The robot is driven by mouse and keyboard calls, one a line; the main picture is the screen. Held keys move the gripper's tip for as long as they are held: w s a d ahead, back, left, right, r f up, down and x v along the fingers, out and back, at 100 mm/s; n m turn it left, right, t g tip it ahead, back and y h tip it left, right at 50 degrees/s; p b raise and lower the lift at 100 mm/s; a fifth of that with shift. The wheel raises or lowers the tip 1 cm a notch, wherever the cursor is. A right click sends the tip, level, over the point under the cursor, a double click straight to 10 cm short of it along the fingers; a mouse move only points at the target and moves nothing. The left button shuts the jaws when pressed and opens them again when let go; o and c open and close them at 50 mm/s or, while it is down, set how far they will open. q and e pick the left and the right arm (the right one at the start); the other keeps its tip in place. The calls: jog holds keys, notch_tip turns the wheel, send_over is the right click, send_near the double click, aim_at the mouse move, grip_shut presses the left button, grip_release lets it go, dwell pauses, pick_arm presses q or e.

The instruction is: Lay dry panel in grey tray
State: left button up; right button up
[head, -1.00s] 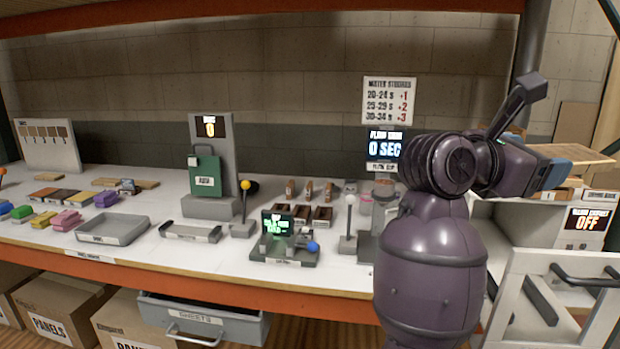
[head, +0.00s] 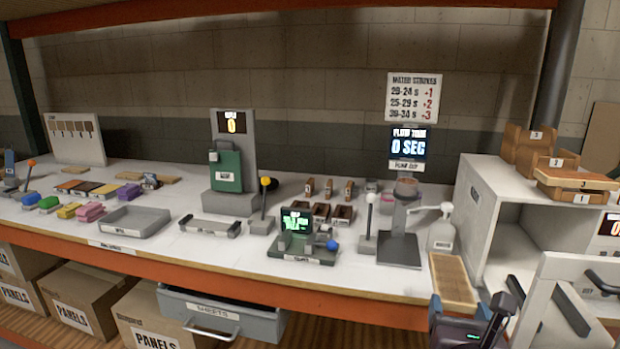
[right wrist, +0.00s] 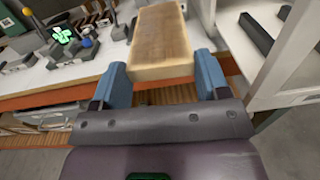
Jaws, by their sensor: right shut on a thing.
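A light tan wooden panel (head: 453,281) is held by my right gripper (head: 462,312) at the lower right of the head view, near the bench's front edge. In the right wrist view, the panel (right wrist: 160,38) sticks out forward between the two blue fingers of the right gripper (right wrist: 162,76), which are shut on its near end. The grey tray (head: 115,230) is on the bench at left of centre in the head view, far to the left of the panel. It looks empty. My left gripper is not in view.
A pump bottle (head: 441,235), a flow cup stand (head: 400,250), lever devices and a small grey holder (head: 211,228) stand between panel and tray. Coloured blocks (head: 88,211) lie left of the tray.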

jog(key=s+a+f+n+y, duration=0.3)
jog(key=s+f+y, duration=0.1)
jog(key=f, duration=0.4)
jog(key=shift+s+a+f+t+y, duration=0.2)
jog(key=shift+s+t+y, duration=0.1)
jog(key=shift+s+t, duration=0.15)
jog(key=shift+a+r+n, duration=0.1)
jog(key=shift+n, duration=0.2)
